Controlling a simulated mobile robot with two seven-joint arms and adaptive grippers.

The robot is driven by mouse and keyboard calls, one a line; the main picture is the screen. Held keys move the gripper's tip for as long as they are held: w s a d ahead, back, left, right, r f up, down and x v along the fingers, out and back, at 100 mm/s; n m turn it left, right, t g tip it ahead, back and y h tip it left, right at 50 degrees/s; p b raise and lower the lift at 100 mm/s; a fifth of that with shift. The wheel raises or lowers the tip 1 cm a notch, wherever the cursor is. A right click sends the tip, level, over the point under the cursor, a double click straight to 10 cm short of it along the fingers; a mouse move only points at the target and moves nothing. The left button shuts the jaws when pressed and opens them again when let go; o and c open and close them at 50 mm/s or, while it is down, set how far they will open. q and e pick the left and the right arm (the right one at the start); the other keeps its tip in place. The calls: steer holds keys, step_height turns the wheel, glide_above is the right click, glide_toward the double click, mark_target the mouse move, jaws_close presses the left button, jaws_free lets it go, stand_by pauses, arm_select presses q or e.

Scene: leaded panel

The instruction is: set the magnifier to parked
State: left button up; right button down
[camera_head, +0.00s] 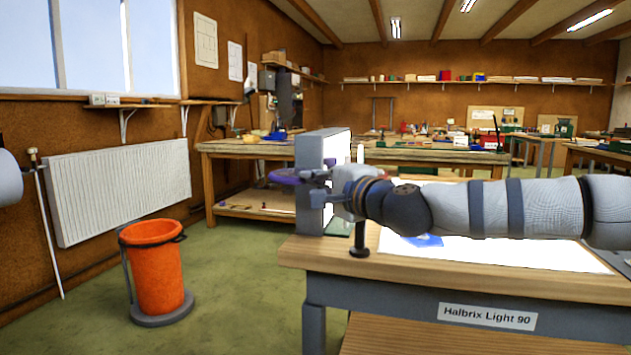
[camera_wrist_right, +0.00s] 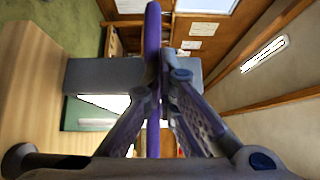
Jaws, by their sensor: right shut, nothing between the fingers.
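A purple rounded part, which I take to be the magnifier's rim, shows at the left end of the light bench in the head view (camera_head: 283,177), partly hidden by a grey upright box (camera_head: 312,217). In the right wrist view the purple part (camera_wrist_right: 153,35) runs upright as a narrow bar, directly beyond the fingers. My right gripper (camera_head: 322,189) is shut and empty beside the grey box; its fingertips (camera_wrist_right: 162,84) are close to the purple part in the picture. I cannot tell whether they touch. My left gripper is not in view.
A dark post with a round foot (camera_head: 360,250) stands on the wooden bench edge (camera_head: 450,272) below my right wrist. A lit white panel (camera_head: 500,249) fills the bench top. An orange bin (camera_head: 155,270) stands on open green floor, near a radiator (camera_head: 120,185).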

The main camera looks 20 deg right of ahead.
steer(key=shift+w+d+r+m+h, duration=0.1)
steer(key=shift+w+r+m+h, duration=0.2)
steer(key=shift+w+m+h, duration=0.45)
steer(key=shift+s+t, duration=0.15)
steer(key=shift+t, duration=0.15)
